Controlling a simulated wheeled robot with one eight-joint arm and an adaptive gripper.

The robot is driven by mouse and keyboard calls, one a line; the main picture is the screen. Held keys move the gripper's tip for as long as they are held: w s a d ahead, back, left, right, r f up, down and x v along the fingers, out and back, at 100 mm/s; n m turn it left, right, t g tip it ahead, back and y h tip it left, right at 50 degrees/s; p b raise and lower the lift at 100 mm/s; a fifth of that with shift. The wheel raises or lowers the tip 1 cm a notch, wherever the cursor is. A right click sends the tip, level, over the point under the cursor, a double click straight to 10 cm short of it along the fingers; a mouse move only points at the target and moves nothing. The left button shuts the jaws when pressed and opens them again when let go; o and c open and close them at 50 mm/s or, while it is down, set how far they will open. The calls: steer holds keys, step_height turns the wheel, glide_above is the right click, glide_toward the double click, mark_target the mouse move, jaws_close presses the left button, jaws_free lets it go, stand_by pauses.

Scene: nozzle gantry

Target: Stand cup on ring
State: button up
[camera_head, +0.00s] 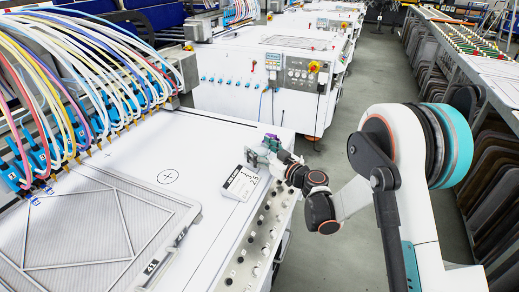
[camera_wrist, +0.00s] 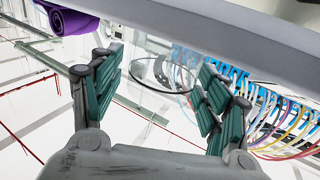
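My gripper (camera_head: 264,154) is above the right edge of the white machine top, to the right of the ring. A small purple patch (camera_head: 271,138) shows at my gripper in the head view, mostly hidden.
A framed mesh screen (camera_head: 85,225) lies at the front left. Blue nozzles (camera_head: 40,160) with coloured hoses line the back left. A pale grey bar (camera_wrist: 220,30) crosses the wrist view.

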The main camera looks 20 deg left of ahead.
steer(key=p+v, duration=0.1)
steer(key=v, duration=1.2)
steer(key=shift+s+d+r, duration=0.25)
steer(key=shift+s, duration=0.1)
